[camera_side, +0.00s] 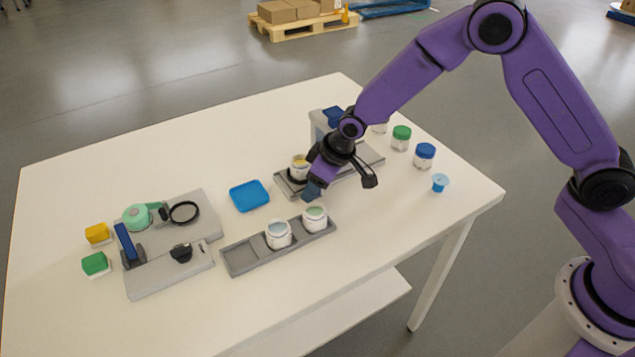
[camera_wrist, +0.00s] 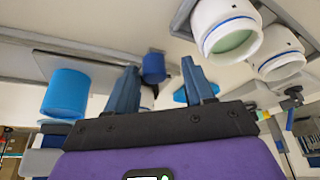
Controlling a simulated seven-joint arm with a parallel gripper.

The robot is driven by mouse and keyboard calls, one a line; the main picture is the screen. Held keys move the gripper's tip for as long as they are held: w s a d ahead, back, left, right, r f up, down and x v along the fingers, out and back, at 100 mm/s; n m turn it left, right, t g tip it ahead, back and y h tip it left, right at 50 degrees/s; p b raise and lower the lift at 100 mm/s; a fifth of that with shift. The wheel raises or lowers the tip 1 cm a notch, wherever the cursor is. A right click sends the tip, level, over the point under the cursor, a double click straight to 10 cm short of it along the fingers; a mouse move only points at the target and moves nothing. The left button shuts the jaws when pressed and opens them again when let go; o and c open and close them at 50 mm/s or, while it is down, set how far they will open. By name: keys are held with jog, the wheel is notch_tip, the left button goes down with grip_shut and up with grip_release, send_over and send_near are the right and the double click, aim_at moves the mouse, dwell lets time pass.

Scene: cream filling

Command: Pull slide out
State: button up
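A grey filling station (camera_side: 360,165) stands at the back right of the table, with a flat grey slide plate at its base. A white jar with yellowish content (camera_side: 299,163) sits at the plate's left end. My gripper (camera_side: 314,190) points down just in front of that jar. In the wrist view my gripper (camera_wrist: 160,88) has its two blue fingers apart. A dark blue knob (camera_wrist: 153,67) shows between and beyond the fingers, apart from them. A grey plate (camera_wrist: 85,68) and a blue cylinder (camera_wrist: 67,93) lie to the left. The slide's near end is partly hidden by my gripper.
A grey tray (camera_side: 245,258) holds two white jars (camera_side: 278,235) close in front of my gripper. A blue lid (camera_side: 249,196) lies left. Green-lidded (camera_side: 401,138) and blue-lidded jars (camera_side: 424,156) and a small blue cup (camera_side: 440,183) stand right. A grey fixture (camera_side: 170,272) is far left.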

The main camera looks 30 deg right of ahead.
jog(key=shift+d, duration=0.1)
jog(key=v, duration=1.7)
jog(key=shift+r, duration=0.25)
jog(key=s+d+n+g, duration=0.1)
jog(key=s+d, duration=0.3)
jog(key=s, duration=0.6)
jog(key=s+d+n+g+h, duration=0.1)
jog(key=s+d+n, duration=0.2)
jog(key=s, duration=0.6)
jog(key=s+d+n+g+h, duration=0.1)
jog(key=s+d, duration=0.5)
jog(key=s, duration=0.4)
jog(key=shift+s+d+f+n+g, duration=0.25)
jog(key=shift+s+f+n+g, duration=0.05)
jog(key=shift+f+n, duration=0.1)
